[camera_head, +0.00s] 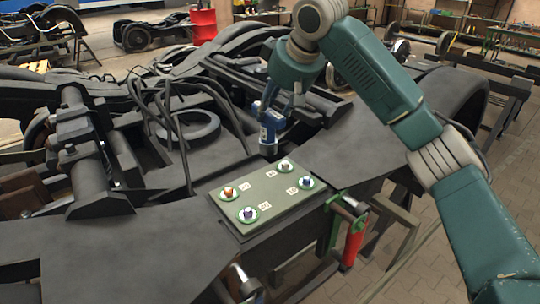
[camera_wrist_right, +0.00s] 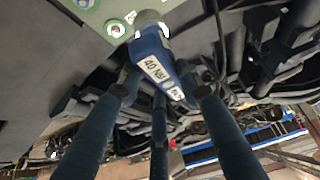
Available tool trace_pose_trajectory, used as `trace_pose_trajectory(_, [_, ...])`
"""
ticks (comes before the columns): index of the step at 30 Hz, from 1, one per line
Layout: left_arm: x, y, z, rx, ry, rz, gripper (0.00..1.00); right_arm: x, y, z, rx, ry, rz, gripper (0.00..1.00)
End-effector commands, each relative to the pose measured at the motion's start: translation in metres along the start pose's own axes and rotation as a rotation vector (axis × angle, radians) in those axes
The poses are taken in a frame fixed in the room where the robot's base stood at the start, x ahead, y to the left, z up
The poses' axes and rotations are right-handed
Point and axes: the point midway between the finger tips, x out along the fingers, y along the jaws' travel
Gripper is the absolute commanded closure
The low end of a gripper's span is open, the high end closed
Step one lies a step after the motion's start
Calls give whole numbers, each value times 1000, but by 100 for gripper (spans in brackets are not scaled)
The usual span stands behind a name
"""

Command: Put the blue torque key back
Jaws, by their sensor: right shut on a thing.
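The blue torque key (camera_head: 270,133) is held in my right gripper (camera_head: 273,108), upright or nearly so, above the bogie just behind the green plate (camera_head: 232,207). The plate bears several round, white-ringed spots with coloured centres: orange (camera_head: 229,192), purple (camera_head: 247,214), blue (camera_head: 307,182) and a pale one (camera_head: 284,165). The key appears apart from the plate. My left gripper is not in view.
The dark bogie frame (camera_head: 120,245) surrounds the plate, with cables (camera_head: 180,95) to its left. A red and green tool (camera_head: 353,240) hangs at the frame's right edge. A metal piece (camera_head: 244,280) stands at the front. A red barrel (camera_head: 203,25) is far behind.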

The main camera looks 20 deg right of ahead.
Motion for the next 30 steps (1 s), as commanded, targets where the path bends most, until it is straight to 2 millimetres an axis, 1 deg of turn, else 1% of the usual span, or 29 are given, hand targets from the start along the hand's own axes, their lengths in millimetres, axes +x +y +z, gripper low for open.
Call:
trace_pose_trajectory(1, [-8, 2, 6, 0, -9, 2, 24, 9, 1, 6, 0, -2, 0, 100])
trace_pose_trajectory(5, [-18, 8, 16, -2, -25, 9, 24, 37, 0, 24, -1, -3, -1, 100])
trace_pose_trajectory(9, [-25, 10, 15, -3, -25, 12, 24, 60, -1, 37, 0, 0, 0, 100])
trace_pose_trajectory(11, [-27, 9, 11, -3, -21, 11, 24, 66, -1, 40, 1, 2, -1, 100])
trace_pose_trajectory(15, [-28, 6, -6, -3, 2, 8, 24, 76, -1, 46, 1, 3, -1, 100])
trace_pose_trajectory(19, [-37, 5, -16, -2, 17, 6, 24, 90, -1, 56, 0, 0, -1, 100])
trace_pose_trajectory(21, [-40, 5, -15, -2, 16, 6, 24, 100, -1, 61, 0, 0, 0, 100])
trace_pose_trajectory(24, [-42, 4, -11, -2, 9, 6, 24, 108, -2, 66, 1, 3, -1, 100])
trace_pose_trajectory(30, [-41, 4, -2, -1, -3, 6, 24, 111, -2, 67, 1, 5, -1, 100])
